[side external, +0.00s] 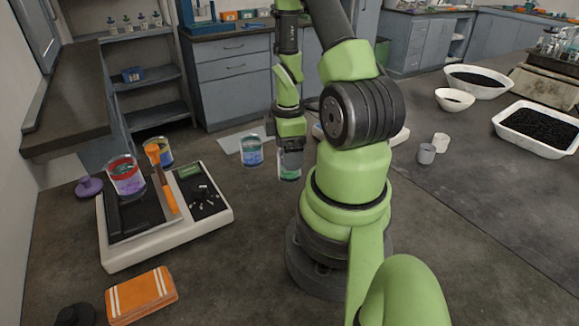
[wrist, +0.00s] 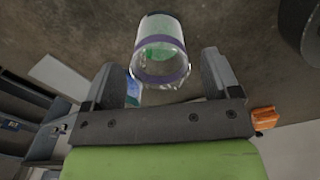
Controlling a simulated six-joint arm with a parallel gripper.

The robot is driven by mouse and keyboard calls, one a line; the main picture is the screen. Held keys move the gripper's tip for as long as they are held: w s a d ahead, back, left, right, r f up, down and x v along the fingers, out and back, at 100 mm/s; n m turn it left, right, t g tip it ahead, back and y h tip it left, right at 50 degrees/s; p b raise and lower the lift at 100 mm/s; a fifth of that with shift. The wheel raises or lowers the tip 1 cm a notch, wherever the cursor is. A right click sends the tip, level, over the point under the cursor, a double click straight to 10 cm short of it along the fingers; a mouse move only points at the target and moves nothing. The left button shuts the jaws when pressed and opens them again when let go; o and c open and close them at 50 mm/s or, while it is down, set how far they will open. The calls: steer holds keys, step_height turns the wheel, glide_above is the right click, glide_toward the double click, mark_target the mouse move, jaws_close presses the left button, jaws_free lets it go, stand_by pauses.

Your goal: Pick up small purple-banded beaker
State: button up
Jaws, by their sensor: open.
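The small purple-banded beaker (wrist: 160,50) is clear, with a purple band at its rim and green inside. In the wrist view it appears between the fingertips of my open gripper (wrist: 158,64), with a gap to each finger. In the side view the same beaker (side external: 290,173) stands on the bench directly below my gripper (side external: 290,147), which points down over it and hides its upper part. I cannot tell how far the fingers reach down around it.
A blue beaker (side external: 252,153) stands close to the left. Farther left are a white shaker base (side external: 218,213), a red-rimmed beaker (side external: 127,183) and an orange-banded beaker (side external: 164,158). Bench between base and arm is clear.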

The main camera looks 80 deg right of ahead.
steer(key=shift+w+f, duration=0.1)
steer(key=shift+f, duration=1.45)
steer(key=c, duration=1)
steer(key=shift+c, duration=0.2)
steer(key=shift+r, duration=0.1)
